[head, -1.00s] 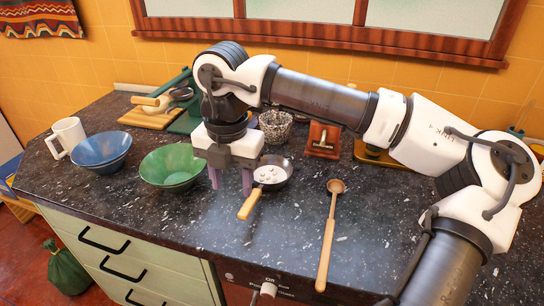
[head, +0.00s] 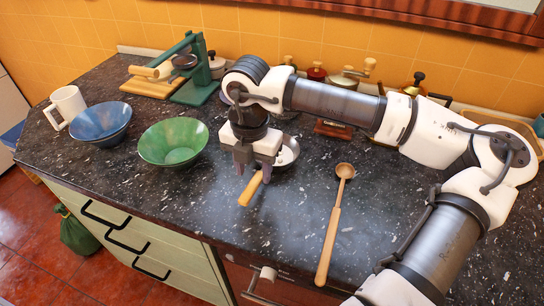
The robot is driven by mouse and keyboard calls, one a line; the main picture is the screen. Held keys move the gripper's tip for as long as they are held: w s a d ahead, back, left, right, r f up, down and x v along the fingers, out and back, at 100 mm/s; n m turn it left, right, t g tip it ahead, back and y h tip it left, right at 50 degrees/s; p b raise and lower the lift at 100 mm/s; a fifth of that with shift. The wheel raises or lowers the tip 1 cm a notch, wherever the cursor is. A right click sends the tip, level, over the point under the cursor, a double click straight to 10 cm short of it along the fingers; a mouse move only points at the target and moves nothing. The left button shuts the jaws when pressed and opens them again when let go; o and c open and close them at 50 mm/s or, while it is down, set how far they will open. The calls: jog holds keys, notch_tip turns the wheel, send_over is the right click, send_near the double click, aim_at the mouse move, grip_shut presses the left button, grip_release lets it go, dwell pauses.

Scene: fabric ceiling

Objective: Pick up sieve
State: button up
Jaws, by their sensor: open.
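A small round metal pan-like piece with a wooden handle, which looks like the sieve (head: 287,153), lies on the dark speckled counter at the middle. Its handle (head: 250,190) points toward the counter's front edge. My gripper (head: 254,172) is open and points down over the part where the handle meets the round part. The fingers appear on either side of the handle. I cannot tell how far above the counter the fingertips are. My gripper hides the left part of the round piece.
A green bowl (head: 173,142) stands close left of my gripper, with a blue bowl (head: 101,124) and white mug (head: 65,107) farther left. A wooden ladle (head: 330,230) lies to the right. A green press (head: 196,75) and grinders (head: 347,80) stand behind.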

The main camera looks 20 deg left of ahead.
aim_at(256, 179)
jog(key=shift+d+f+p, duration=0.15)
jog(key=shift+f+p, duration=0.45)
jog(key=shift+f, duration=0.75)
jog(key=shift+d+f+p, duration=0.1)
jog(key=shift+f+p, duration=0.5)
jog(key=shift+f, duration=0.7)
jog(key=shift+w, duration=0.1)
grip_shut()
